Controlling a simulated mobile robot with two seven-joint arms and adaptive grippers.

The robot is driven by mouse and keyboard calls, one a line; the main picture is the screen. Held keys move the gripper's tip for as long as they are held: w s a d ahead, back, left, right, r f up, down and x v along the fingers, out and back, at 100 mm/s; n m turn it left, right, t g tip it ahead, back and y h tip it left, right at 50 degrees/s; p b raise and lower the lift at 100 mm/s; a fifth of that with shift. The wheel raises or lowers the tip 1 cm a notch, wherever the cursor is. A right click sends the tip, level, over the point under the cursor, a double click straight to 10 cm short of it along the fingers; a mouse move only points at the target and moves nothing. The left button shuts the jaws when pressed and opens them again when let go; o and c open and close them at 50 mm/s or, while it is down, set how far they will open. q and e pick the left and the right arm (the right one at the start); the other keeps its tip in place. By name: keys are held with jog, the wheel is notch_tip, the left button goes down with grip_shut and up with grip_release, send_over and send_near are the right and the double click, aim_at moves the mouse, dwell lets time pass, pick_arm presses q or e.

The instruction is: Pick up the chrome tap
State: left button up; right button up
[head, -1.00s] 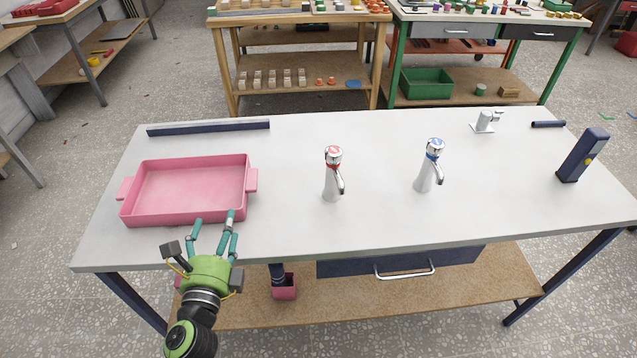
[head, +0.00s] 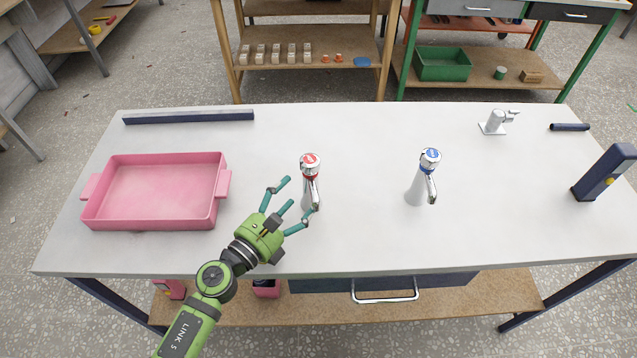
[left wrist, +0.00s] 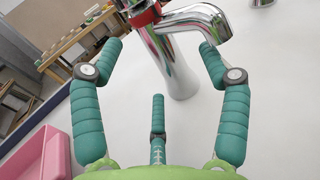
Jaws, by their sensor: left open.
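A chrome tap with a red-marked cap (head: 310,172) stands upright on the white table. A second chrome tap with a blue-marked cap (head: 428,177) stands to its right. My left gripper (head: 298,197) is at the red-marked tap, coming from the front left. Its three teal fingers are open. In the left wrist view the red-marked tap (left wrist: 177,62) stands between the spread fingers, its spout pointing right, near the right fingertip. Whether any finger touches it I cannot tell. The right gripper is out of view.
A pink tray (head: 152,222) lies on the left of the table (head: 370,240). A small grey fixture (head: 494,121) and a dark blue device (head: 606,172) stand at the right. A dark bar (head: 188,117) lies at the back left. The front middle is clear.

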aim_at(304, 187)
pick_arm(q)
jog(key=x, duration=0.2)
jog(key=shift+w+d+r, duration=0.1)
jog(key=shift+w+r, duration=0.05)
jog(key=shift+w, duration=0.3)
jog(key=x, duration=0.3)
jog(key=shift+f+p, duration=0.2)
jog(key=shift+p, duration=0.15)
jog(key=c, duration=1.5)
jog(key=shift+r, duration=0.2)
grip_shut()
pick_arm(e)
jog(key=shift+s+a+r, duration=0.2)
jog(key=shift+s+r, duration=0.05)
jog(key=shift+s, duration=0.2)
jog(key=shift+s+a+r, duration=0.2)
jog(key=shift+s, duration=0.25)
